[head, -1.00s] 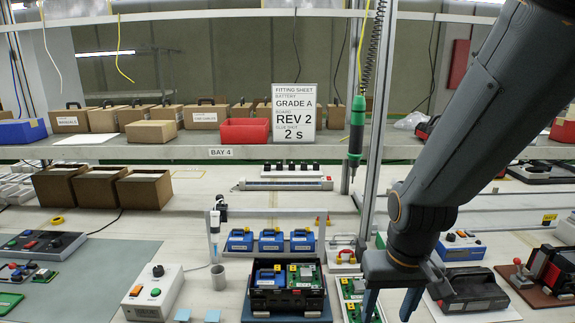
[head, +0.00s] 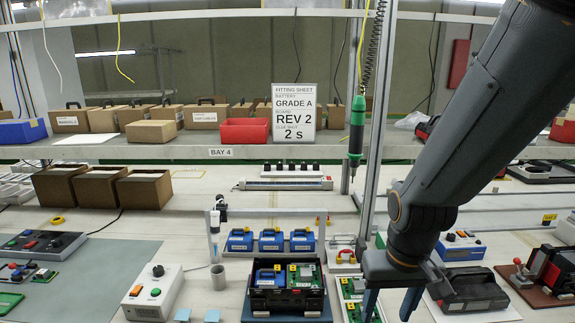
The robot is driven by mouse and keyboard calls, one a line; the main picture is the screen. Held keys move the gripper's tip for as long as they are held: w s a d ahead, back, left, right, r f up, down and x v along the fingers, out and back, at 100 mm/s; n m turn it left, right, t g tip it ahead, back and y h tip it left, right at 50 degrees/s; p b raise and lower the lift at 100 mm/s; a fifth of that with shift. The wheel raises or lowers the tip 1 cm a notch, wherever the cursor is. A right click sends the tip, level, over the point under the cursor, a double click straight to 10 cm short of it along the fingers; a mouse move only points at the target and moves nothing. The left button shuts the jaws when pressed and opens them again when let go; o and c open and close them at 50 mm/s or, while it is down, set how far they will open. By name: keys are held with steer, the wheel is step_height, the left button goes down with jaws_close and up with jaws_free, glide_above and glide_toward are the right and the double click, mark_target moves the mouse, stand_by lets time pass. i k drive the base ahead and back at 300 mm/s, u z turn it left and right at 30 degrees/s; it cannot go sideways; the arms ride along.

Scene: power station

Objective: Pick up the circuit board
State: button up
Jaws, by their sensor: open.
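Green circuit boards (head: 353,288) lie on a white tray right of centre, partly hidden by my gripper and cut by the bottom edge. Another green circuit board (head: 305,275) sits in the right part of an open black case (head: 288,306), beside a blue battery (head: 268,276). My gripper (head: 390,306) points down over the right side of the board tray. Its two blue fingers are apart, with nothing seen between them. The fingertips are near the bottom edge, so I cannot tell their height above the boards.
Several blue batteries (head: 270,240) stand in a row behind the case. A control box (head: 154,293) with buttons is at left. A dark device (head: 472,291) stands right of my gripper. A green screwdriver (head: 357,130) hangs by a metal post (head: 378,120). Green mat (head: 110,275) lies left.

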mark_target(307, 276)
steer(key=z, duration=2)
steer(key=k, duration=1.05)
steer(key=u, duration=1.15)
steer(key=i, duration=1)
